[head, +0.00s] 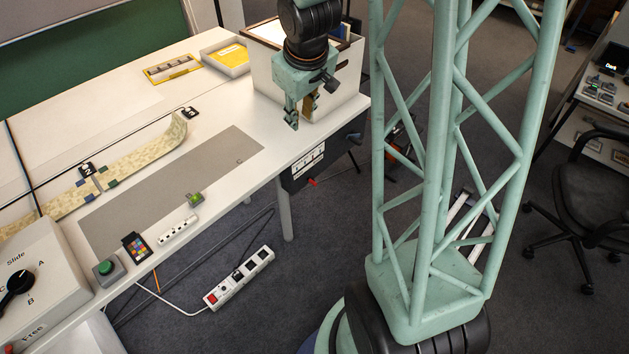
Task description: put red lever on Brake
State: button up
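A small red lever (312,182) sticks out below a dark panel (325,155) on the table's right-hand edge. A white strip (308,160) with small markings runs across the panel above the lever. The markings are too small to read, so I cannot tell which one is Brake or where the lever is set. My gripper (299,113) points down above the table corner, in front of a white box and above the panel. Its fingers look apart, with nothing seen between them. It is clear of the lever.
The white archival box (343,98) stands right behind my gripper. A yellow-filled tray (232,57) lies farther back. A grey control box (40,280) with a black knob, marked Slide, stands at lower left. The grey mat (170,190) is mostly clear.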

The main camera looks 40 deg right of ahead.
send_over(314, 182)
jog(key=s+a, duration=0.4)
notch_tip(314, 182, down, 14)
jog(key=r, duration=0.1)
jog(key=s+d+f+y+p, duration=0.1)
jog(key=s+d+f, duration=0.1)
jog(key=f, duration=1.2)
jog(key=shift+d+n+t+y+p, duration=0.3)
jog(key=shift+d+t+p, duration=0.1)
jog(key=shift+d, duration=0.3)
jog(key=shift+f, duration=0.2)
jog(key=shift+b+x, duration=1.1)
jog(key=shift+x, duration=5.6)
grip_shut()
